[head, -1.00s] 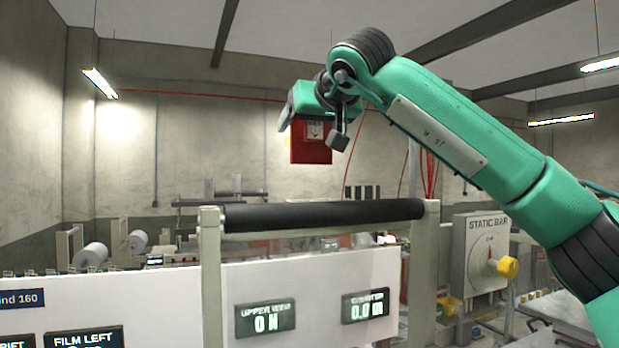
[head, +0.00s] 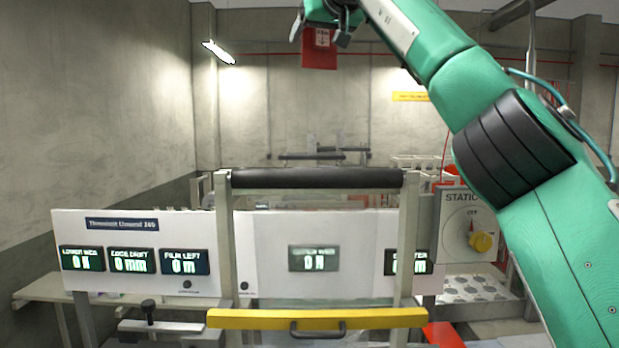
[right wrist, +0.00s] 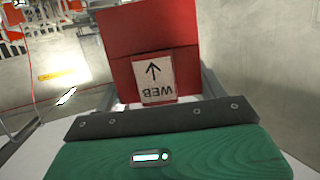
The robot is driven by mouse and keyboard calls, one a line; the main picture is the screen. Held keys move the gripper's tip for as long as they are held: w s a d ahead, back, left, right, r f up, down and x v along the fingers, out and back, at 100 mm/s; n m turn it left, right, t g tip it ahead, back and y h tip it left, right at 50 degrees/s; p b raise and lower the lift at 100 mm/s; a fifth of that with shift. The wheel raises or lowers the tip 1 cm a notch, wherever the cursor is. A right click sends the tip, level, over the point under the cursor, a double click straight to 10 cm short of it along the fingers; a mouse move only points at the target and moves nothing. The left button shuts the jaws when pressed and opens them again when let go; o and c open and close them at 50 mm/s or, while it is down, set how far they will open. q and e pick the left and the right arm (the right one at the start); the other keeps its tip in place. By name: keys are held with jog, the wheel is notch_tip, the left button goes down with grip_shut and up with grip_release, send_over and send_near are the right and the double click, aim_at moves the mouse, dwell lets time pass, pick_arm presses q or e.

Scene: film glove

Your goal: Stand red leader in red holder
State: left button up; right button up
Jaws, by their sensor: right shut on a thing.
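The red leader (head: 320,58) is a flat red sheet with a white label bearing an arrow. It hangs in my right gripper (head: 321,34), high at the top of the head view, above the machine and clear of it. In the right wrist view the red leader (right wrist: 150,38) fills the upper middle, its label reading WEB upside down, and the jaws are shut on its edge. A flat red piece (head: 443,335) shows at the bottom right of the machine; I cannot tell whether it is the red holder. My left gripper is out of view.
A black roller (head: 318,178) spans two upright posts on the machine. Below it are a white panel (head: 140,228) with displays and a yellow bar (head: 318,319) with a handle. A static bar box (head: 466,228) with a yellow knob stands at right. Air around the leader is clear.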

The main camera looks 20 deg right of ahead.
aim_at(315, 62)
jog(key=shift+s+r, duration=0.1)
jog(key=shift+a+f+b, duration=0.15)
jog(key=shift+f+b, duration=0.2)
jog(key=f+b, duration=0.1)
jog(key=f, duration=0.1)
jog(key=f+b, duration=0.2)
jog(key=w+f+b, duration=0.1)
jog(key=f+b, duration=0.1)
jog(key=shift+w+a+f, duration=0.1)
jog(key=shift+a+f, duration=0.1)
jog(key=shift+a, duration=0.2)
pick_arm(q)
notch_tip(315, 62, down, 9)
jog(key=b, duration=0.3)
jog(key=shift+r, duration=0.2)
pick_arm(e)
notch_tip(315, 62, down, 13)
jog(key=shift+d, duration=0.25)
jog(key=shift+s+a+f, duration=0.1)
jog(key=shift+s+f, duration=0.1)
jog(key=shift+s, duration=0.05)
